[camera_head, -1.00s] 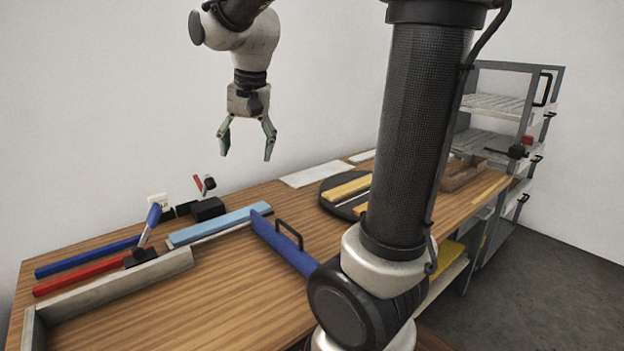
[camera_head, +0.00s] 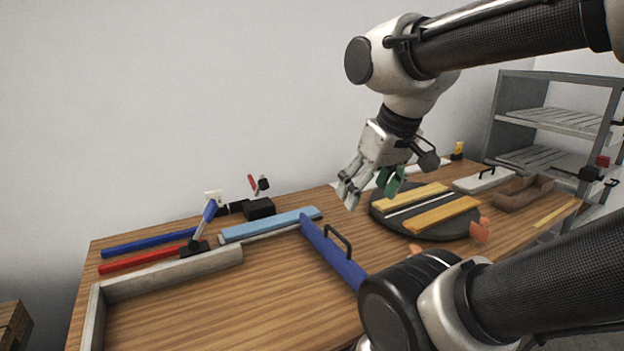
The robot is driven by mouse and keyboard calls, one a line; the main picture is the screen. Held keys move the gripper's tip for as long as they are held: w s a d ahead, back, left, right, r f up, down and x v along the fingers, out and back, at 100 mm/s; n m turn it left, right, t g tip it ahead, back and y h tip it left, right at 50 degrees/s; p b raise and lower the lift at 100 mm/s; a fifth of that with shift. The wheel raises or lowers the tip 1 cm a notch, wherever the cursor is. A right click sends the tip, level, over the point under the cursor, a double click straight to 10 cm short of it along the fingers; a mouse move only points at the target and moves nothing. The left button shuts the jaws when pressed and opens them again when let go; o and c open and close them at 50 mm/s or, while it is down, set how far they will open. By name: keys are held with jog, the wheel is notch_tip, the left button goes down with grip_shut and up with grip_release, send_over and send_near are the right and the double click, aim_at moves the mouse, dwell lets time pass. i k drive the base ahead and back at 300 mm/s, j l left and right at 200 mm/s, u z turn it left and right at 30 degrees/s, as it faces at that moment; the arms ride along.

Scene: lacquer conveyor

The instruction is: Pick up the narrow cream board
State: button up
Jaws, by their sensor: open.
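A thin whitish strip (camera_head: 408,206), which looks like the narrow cream board, lies between two yellow boards on a round dark disc (camera_head: 384,216). The rear yellow board (camera_head: 417,196) and the front yellow board (camera_head: 442,214) lie on either side of it. My gripper (camera_head: 367,194) is open and empty, pointing down and tilted. In the picture it is just left of the disc and the strip's left end. It seems to be above the table, but its exact height is hard to tell.
A blue fence with a black handle (camera_head: 330,251) stands left of the disc. A light blue board (camera_head: 270,223), blue and red bars and a grey angled frame (camera_head: 170,278) are further left. A brown tray (camera_head: 522,194) and grey shelf rack (camera_head: 545,120) are at right.

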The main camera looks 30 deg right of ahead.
aim_at(385, 205)
jog(key=k+l, duration=0.15)
jog(key=l, duration=0.2)
jog(key=k+l, duration=0.1)
jog(key=l, duration=0.3)
jog(key=k+l, duration=0.15)
jog(key=l, duration=0.2)
jog(key=k+l, duration=0.15)
jog(key=l, duration=0.2)
jog(key=k+l, duration=0.1)
jog(key=l, duration=0.25)
jog(key=k+l, duration=0.15)
jog(key=l, duration=0.25)
jog(key=k+l, duration=0.15)
jog(key=l, duration=0.2)
